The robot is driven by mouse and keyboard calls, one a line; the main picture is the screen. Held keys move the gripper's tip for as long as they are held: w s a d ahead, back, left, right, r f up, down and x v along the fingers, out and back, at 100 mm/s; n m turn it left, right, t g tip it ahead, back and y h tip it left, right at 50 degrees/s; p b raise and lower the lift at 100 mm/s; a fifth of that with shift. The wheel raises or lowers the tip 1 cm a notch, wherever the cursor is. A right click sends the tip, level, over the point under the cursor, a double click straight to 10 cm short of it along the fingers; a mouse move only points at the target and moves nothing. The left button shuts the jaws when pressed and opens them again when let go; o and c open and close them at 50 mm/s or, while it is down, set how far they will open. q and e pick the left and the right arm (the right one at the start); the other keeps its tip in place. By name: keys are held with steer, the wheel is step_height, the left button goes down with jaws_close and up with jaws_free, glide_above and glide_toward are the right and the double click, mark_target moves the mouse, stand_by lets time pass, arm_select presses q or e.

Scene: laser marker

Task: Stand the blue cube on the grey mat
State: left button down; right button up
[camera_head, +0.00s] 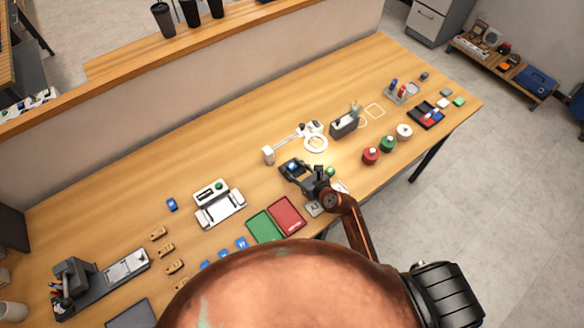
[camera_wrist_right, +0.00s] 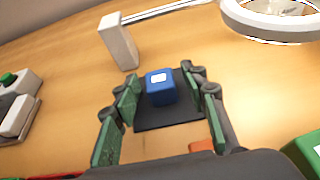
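The blue cube (camera_wrist_right: 160,90), with a white label, appears to rest upright on the dark grey mat (camera_wrist_right: 165,122) in the right wrist view. In the head view the cube (camera_head: 293,167) shows small beside my right gripper (camera_head: 303,174), over the mat's dark patch. In the wrist view my right gripper (camera_wrist_right: 168,112) is open. Its green finger pads stand left and right of the cube, with gaps showing on both sides. The cube's underside is hidden. My left gripper is not in view.
A white ring lamp (camera_head: 315,142) and its post (camera_head: 268,155) stand just behind the mat. A red tray (camera_head: 286,216) and a green tray (camera_head: 266,227) lie to the left. A grey box (camera_head: 344,125) and red knob (camera_head: 371,156) stand right. Another blue block (camera_head: 172,204) lies farther left.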

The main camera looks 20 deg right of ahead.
steer(key=shift+r, duration=0.25)
steer(key=v, duration=1.2)
steer(key=shift+p, duration=0.3)
